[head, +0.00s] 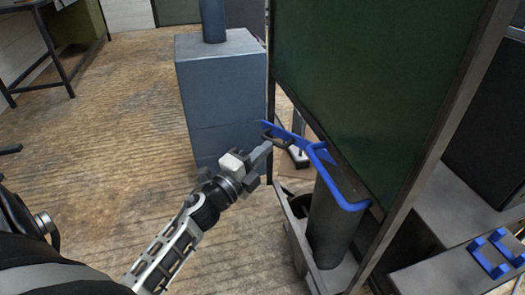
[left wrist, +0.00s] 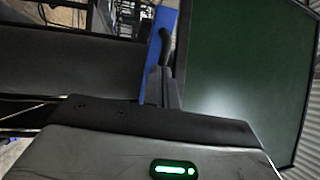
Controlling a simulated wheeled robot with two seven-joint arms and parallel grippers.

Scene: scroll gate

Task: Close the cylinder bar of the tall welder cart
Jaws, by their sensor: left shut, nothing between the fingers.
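The tall welder cart has a large dark green panel (head: 375,85). A grey cylinder (head: 333,220) stands upright at its base. A blue bracket (head: 345,195) runs along the cylinder's top edge. The blue cylinder bar (head: 297,137) sticks out from the bracket's far end to the left, away from the cylinder. A dark handle is on the bar; it shows clearly in the left wrist view (left wrist: 165,46). My left gripper (head: 265,151) is shut and empty, its fingertips close beside the bar and handle. Whether they touch, I cannot tell. My right gripper is out of view.
A grey box-shaped cabinet (head: 222,95) stands just behind my left gripper. Another blue bracket (head: 490,253) sits on the cart's grey shelf at the right. The wooden floor (head: 105,150) to the left is open, with a dark-legged table (head: 52,50) far left.

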